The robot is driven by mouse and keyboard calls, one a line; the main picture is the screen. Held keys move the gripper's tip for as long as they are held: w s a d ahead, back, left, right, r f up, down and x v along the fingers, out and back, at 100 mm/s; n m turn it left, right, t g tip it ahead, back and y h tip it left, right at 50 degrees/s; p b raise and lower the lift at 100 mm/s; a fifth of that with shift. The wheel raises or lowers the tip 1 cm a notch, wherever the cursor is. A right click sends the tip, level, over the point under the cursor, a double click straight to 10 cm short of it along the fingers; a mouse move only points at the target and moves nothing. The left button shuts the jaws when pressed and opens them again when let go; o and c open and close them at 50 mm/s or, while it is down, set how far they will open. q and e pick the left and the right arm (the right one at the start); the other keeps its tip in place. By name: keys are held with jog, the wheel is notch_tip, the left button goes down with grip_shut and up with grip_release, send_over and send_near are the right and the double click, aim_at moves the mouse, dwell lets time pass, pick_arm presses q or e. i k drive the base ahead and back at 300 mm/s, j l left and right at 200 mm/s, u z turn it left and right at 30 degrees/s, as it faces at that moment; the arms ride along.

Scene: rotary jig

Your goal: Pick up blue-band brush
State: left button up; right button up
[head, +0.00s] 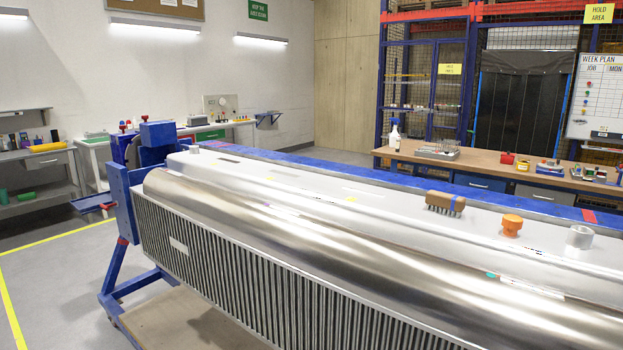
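The blue-band brush (444,202) lies on the flat top of the large metal unit (330,197) held in the jig. It has a brown wooden body, a blue band near its right end and dark bristles pointing down. Nothing touches it from above. Neither of my grippers shows in the head view, so I cannot see whether they are open or shut.
Right of the brush, an orange cap (512,223) and a silver cylindrical fitting (580,237) stand on the unit. The blue jig frame (122,195) rises at its left end. A workbench (480,168) with a spray bottle (395,134) and small items stands behind.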

aim_at(453, 205)
jog(key=i+j, duration=0.15)
jog(key=j, duration=0.2)
jog(key=i+j+z, duration=0.15)
jog(key=j, duration=0.15)
jog(key=i+j, duration=0.15)
jog(key=j, duration=0.2)
jog(key=i+j+z, duration=0.15)
jog(key=j, duration=0.2)
jog(key=i+j, duration=0.1)
jog(key=j, duration=0.25)
jog(key=z, duration=0.05)
